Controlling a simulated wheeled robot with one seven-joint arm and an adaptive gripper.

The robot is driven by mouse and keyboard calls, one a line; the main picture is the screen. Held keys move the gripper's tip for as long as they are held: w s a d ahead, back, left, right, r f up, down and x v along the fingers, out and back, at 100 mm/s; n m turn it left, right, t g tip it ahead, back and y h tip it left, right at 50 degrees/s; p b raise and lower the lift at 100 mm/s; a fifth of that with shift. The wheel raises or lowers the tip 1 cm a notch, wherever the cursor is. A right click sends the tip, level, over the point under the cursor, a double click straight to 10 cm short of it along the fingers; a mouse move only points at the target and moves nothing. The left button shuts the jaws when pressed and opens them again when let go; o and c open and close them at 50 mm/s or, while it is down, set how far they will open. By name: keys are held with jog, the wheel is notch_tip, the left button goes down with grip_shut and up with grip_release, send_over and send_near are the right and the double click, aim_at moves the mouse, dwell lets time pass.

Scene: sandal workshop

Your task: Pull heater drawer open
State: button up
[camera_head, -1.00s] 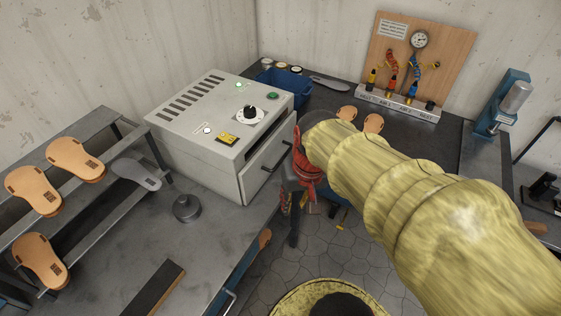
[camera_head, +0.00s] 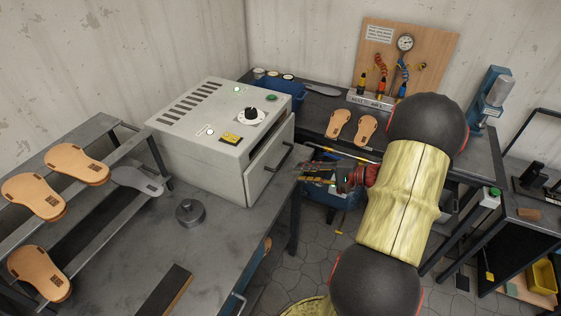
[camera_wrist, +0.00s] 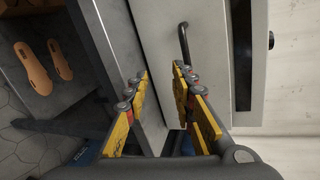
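The heater (camera_head: 215,130) is a pale grey box with a dial on top, on the left bench. Its drawer front (camera_head: 262,178) is on its right face, with a dark bar handle (camera_head: 279,158). I see no clear pull-out of the drawer. My gripper (camera_head: 305,172) is just right of the drawer front, pointing at it. In the wrist view, my gripper (camera_wrist: 160,75) is open and empty, its yellow-padded fingers apart. The handle (camera_wrist: 184,42) lies ahead of the right fingertip, on the drawer front (camera_wrist: 205,60), not between the fingers.
A rack of tan soles (camera_head: 77,163) stands left. A metal weight (camera_head: 190,212) sits on the bench. Two soles (camera_head: 339,124) lie on the far bench near a tool board (camera_head: 440,50). A blue bin (camera_head: 330,194) is below my gripper. The floor between the benches is partly open.

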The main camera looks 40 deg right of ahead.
aim_at(285, 156)
jog(key=shift+w+a+r+n+t+h+b, duration=0.1)
jog(key=shift+w+a+r+n+t+b, duration=0.2)
jog(key=shift+w, duration=1.15)
jog(key=shift+w+a+r+n+t+h+b, duration=0.15)
jog(key=shift+w+r+n, duration=0.25)
jog(key=shift+w, duration=1.05)
jog(key=shift+w+a+r+n+t+h+b, duration=0.1)
jog(key=shift+w+a+r+n+t+b, duration=0.25)
jog(key=shift+w, duration=1.1)
jog(key=c, duration=0.3)
jog(key=shift+f, duration=0.1)
grip_shut()
